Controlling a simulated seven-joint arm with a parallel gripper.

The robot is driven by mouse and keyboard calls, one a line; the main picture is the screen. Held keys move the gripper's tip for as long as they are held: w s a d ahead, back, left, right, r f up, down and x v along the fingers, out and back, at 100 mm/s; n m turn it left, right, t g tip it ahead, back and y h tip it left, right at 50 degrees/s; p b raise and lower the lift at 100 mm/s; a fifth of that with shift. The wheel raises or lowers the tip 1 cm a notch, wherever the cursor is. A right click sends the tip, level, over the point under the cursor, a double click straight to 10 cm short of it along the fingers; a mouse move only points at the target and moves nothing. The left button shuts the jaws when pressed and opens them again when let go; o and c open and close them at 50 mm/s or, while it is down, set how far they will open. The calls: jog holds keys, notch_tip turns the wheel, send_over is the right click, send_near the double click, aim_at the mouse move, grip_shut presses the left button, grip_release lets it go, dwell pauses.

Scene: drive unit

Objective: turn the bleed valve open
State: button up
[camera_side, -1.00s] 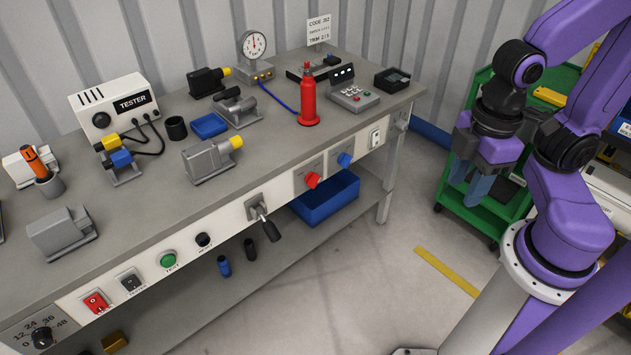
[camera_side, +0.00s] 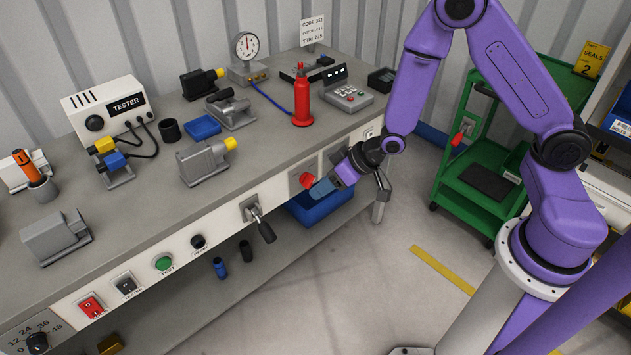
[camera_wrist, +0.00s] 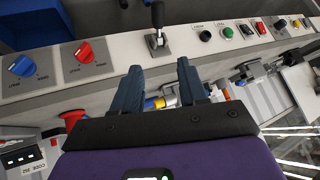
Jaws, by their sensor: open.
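The bench's front panel carries a red knob (camera_side: 307,181) and a blue knob. In the wrist view the red knob (camera_wrist: 84,52) and blue knob (camera_wrist: 22,65) sit on square plates, left of the fingers. I cannot read which one is the bleed valve. A dark-handled lever (camera_side: 262,226) hangs on the panel left of the knobs; it also shows in the wrist view (camera_wrist: 157,18). My gripper (camera_side: 319,189) is open and empty, in front of the panel by the red knob. The wrist view shows a clear gap between its fingers (camera_wrist: 160,66). My arm hides the blue knob in the side view.
Further left on the panel are a green button (camera_side: 163,263) and a red switch (camera_side: 90,306). A blue bin (camera_side: 320,207) sits under the knobs. A red bottle (camera_side: 302,100) and a gauge (camera_side: 247,46) stand on the bench. The floor before the bench is clear.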

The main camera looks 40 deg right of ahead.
jog(key=w+d+f+m+t, duration=0.3)
jog(key=d+f+m, duration=0.1)
jog(key=d+f, duration=0.3)
jog(key=m+t, duration=0.5)
send_near(314, 181)
jog(key=shift+h, duration=0.4)
jog(key=x, duration=0.9)
jog(key=shift+w+a+r, duration=0.1)
jog(key=shift+w+a, duration=0.05)
jog(key=shift+a, duration=0.1)
grip_shut()
